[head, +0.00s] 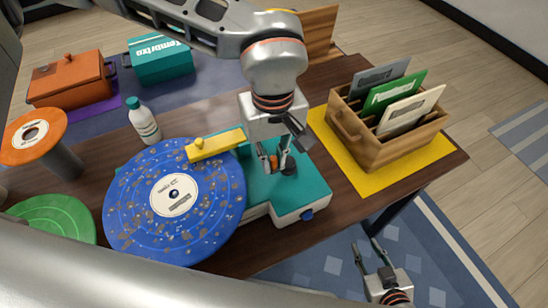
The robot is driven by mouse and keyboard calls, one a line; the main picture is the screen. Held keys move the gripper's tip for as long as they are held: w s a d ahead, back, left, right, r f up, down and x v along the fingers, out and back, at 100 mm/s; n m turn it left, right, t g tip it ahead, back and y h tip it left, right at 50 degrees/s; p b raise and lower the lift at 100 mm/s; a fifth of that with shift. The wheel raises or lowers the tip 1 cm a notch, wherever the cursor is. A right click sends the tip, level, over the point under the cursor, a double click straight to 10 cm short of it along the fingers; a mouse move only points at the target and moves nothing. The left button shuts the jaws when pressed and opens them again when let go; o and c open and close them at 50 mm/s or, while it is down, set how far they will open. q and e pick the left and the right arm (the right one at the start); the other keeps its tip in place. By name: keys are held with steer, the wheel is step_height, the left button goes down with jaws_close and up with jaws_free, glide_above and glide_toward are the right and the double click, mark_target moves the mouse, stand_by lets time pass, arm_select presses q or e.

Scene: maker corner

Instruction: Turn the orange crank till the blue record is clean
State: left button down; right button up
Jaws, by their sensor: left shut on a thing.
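The blue record (140,225) lies flat on the teal machine (308,192), with brown specks of dirt spread over its face. A yellow bar (222,143) reaches over the record's upper right part. My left gripper (274,165) points down over the machine, shut on the orange crank (273,160), of which only a small bit shows between the fingers. My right gripper (369,250) is low at the right, beyond the table's front edge, with its fingers apart and nothing between them.
A white bottle (145,122) stands behind the record. An orange record (22,138) on a stand and a green record (48,216) are at left. A wooden crate (398,143) with sleeves stands on a yellow mat (374,190). An orange case (68,80) and teal box (160,62) are behind.

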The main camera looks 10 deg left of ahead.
mark_target(273, 158)
arm_select(q)
steer(key=shift+w+r, duration=0.1)
steer(key=c, duration=2)
jaws_free()
step_height(273, 158, up, 12)
